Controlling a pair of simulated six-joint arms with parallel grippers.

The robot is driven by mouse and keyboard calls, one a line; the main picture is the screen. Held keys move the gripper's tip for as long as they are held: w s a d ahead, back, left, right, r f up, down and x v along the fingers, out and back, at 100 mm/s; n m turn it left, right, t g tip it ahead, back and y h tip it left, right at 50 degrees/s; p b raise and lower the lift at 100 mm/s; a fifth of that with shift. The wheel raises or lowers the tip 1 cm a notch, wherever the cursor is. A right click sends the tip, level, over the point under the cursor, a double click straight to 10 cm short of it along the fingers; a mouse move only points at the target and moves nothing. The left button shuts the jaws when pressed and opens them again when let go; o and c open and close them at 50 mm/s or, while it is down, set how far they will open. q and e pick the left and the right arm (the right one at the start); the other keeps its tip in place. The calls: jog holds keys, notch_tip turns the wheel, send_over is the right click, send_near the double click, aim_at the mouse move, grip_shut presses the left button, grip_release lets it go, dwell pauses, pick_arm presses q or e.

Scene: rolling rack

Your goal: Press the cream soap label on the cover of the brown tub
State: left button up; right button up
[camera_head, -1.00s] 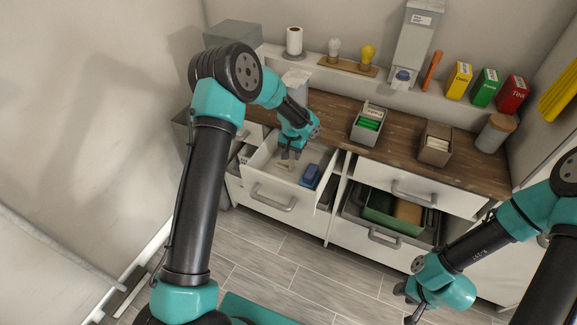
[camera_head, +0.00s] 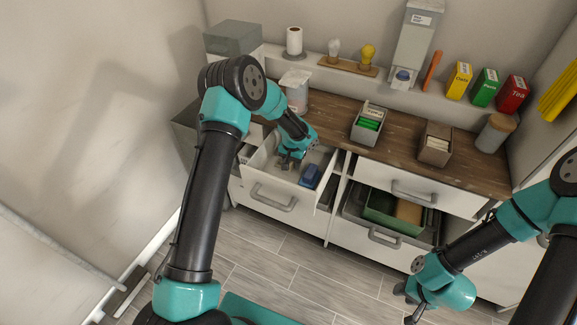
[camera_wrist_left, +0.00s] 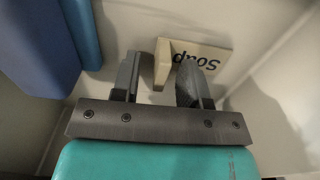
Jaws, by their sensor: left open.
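The cream soap label (camera_wrist_left: 205,57), marked "Soap", lies in the open upper left drawer (camera_head: 270,194). In the left wrist view it has a flat lettered plate and a raised tab. My left gripper (camera_head: 287,166) reaches down into that drawer. Its open fingers (camera_wrist_left: 160,68) are on either side of the tab, with a gap visible at least on the left. A brown tub (camera_head: 433,157) stands on the right part of the wooden counter; whether it has a cover is unclear. My right gripper (camera_head: 407,302) is at the lower right, away from the furniture; its jaw opening is unclear.
A blue object (camera_head: 310,176) lies in the drawer beside my left gripper. A grey bin (camera_head: 362,136) with green packets stands on the counter. The open lower right drawer (camera_head: 385,238) holds green and tan items. A lidded canister (camera_head: 493,135) stands at right.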

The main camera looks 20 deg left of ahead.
pick_arm(q)
grip_shut()
dwell(0.4)
jog(key=shift+r, duration=0.1)
notch_tip(320, 180, up, 10)
jog(key=shift+f, duration=0.1)
dwell(0.6)
jog(key=shift+d, duration=0.15)
jog(key=s+d+r+m, duration=0.1)
jog(key=s+d+r, duration=0.3)
jog(key=d, duration=0.5)
jog(key=s+d+r+m, duration=0.1)
jog(key=s+d+r, duration=0.2)
jog(key=d+r, duration=0.3)
jog(key=d, duration=0.4)
jog(key=shift+s+d+r+m, duration=0.15)
jog(key=shift+s+m, duration=0.15)
jog(key=shift+s, duration=0.1)
jog(key=shift+d, duration=0.1)
